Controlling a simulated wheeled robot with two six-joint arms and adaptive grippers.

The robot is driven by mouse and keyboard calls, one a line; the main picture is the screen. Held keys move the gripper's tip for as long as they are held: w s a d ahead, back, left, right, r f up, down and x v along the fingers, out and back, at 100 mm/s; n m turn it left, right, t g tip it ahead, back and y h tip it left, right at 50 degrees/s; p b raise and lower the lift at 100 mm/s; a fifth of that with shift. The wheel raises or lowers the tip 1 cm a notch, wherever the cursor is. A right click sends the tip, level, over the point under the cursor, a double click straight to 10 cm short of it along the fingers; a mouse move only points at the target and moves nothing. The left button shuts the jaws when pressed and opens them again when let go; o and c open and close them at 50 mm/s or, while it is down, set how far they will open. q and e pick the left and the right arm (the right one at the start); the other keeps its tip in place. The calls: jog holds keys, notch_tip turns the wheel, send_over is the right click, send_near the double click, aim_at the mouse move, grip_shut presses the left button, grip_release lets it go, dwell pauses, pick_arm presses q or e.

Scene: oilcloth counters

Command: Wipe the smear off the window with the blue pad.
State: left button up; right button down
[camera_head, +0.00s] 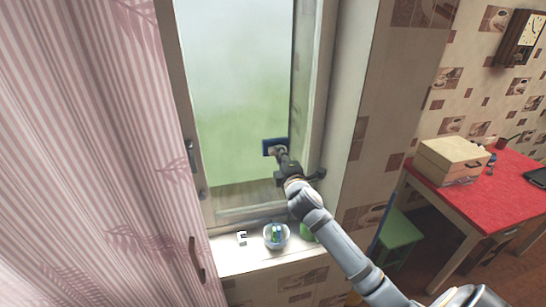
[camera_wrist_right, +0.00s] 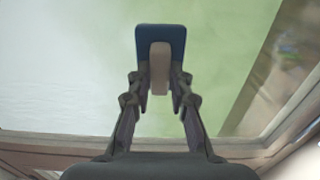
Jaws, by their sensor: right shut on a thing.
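The window (camera_head: 235,85) has a tall pane with a blurred green and whitish view. The blue pad (camera_head: 267,147) is at the lower right part of the pane, near the frame. It also shows in the wrist view (camera_wrist_right: 146,38) with a beige grip (camera_wrist_right: 160,62) on its back. My right gripper (camera_head: 281,155) is shut on this grip, one finger on each side. I cannot tell whether the pad touches the glass. A pale, faintly streaked area lies on the left in the wrist view; I cannot tell if it is the smear. My left gripper is out of view.
A pink striped curtain (camera_head: 90,130) fills the left. On the sill (camera_head: 262,262) stand a glass bowl (camera_head: 276,236), a small white item (camera_head: 242,238) and something green. A red table (camera_head: 490,195) with a beige box (camera_head: 452,160) and a green stool (camera_head: 400,230) are at right.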

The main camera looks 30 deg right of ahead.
jog(key=shift+s+d, duration=0.25)
jog(key=shift+d, duration=0.5)
jog(key=shift+a, duration=0.1)
jog(key=v, duration=0.6)
jog(key=shift+w+p, duration=0.1)
jog(key=shift+p, duration=0.3)
